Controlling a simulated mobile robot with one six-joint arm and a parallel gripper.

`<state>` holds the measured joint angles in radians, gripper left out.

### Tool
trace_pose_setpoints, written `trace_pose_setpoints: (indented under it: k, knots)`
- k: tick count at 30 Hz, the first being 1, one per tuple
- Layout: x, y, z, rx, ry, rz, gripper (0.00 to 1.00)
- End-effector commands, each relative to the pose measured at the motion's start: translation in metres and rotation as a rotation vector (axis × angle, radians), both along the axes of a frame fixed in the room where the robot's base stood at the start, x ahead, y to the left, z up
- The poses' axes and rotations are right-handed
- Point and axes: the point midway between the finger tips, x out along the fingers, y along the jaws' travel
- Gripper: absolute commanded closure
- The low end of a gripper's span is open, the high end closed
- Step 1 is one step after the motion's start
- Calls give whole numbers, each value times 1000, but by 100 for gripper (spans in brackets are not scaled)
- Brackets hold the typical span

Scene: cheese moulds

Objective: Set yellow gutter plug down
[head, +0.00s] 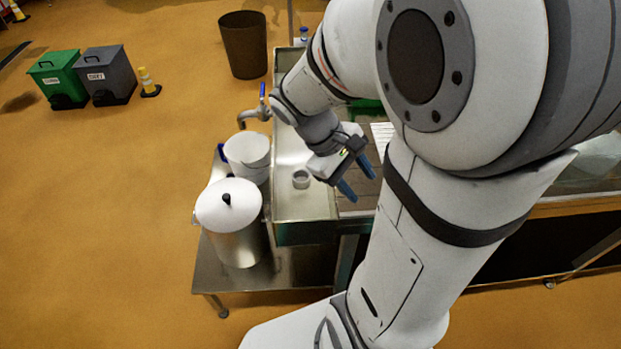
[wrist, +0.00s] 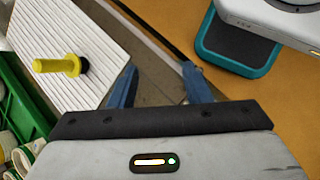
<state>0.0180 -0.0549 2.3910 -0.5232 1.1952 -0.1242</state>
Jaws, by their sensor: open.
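The yellow gutter plug (wrist: 55,65) is in the wrist view at the left, on a white ribbed board (wrist: 88,30). It has a yellow stem and a dark end. I cannot tell whether it stands or lies. My gripper (wrist: 160,88) is open, with two blue fingers and nothing between them. The plug is to the left of the fingers and apart from them. In the head view my gripper (head: 358,178) hangs over the bench by the steel basin (head: 300,208). The plug cannot be made out there.
A teal-edged device (wrist: 235,45) is at the upper right of the wrist view. A green crate (wrist: 22,100) with pale items is at the left.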

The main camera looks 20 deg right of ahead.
Motion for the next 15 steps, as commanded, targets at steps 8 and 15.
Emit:
trace_pose_setpoints:
  k: [8,15]
  knots:
    - [-6,71,26,312,-450,-232,56]
    - [-4,97,43,450,-619,-331,56]
